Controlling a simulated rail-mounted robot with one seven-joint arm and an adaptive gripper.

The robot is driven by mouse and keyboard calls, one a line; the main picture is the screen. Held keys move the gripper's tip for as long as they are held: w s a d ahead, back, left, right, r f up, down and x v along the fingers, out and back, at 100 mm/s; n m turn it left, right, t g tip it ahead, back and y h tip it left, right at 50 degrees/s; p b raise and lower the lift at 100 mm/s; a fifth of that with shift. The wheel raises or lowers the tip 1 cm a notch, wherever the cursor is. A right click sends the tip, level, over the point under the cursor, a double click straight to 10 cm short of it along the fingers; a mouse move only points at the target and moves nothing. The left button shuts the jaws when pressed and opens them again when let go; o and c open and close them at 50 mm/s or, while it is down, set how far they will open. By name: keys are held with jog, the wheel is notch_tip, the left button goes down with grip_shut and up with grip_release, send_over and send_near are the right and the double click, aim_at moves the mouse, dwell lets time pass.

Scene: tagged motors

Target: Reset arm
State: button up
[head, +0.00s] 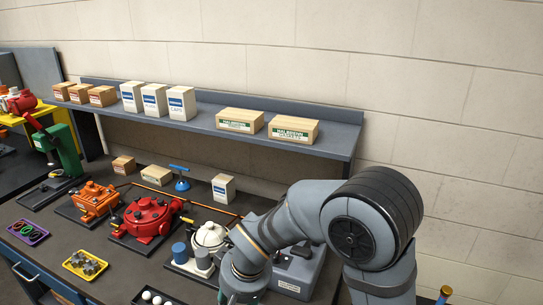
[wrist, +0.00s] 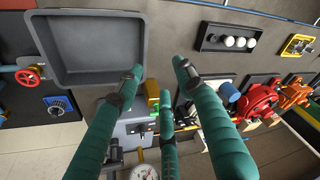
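My arm (head: 340,225) reaches from the right side of the head view over the workbench, bent, with its wrist low near the front. My gripper (wrist: 158,82) shows in the wrist view as three teal fingers with dark joints. They are spread apart with nothing held between them. In the head view the gripper is almost wholly cut off by the bottom edge. The motors stand on the bench: an orange one (head: 97,200), a red one (head: 147,218) and a white one (head: 209,236), which my arm partly covers.
A grey control box (head: 300,270) stands close behind my wrist. An empty grey tray (wrist: 88,50) lies left in the wrist view, beside a red handwheel (wrist: 29,77). A black tray with white balls (wrist: 225,37) and a yellow tray (head: 86,264) lie frontward. A shelf (head: 340,143) carries several boxes.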

jog(key=s+d+f+n+b, duration=0.1)
jog(key=s+d+f, duration=0.1)
jog(key=s+d, duration=0.6)
jog(key=shift+s+n+g+b, duration=0.3)
jog(key=shift+s+g+b, duration=0.1)
jog(key=shift+s, duration=0.1)
jog(key=shift+f, duration=0.15)
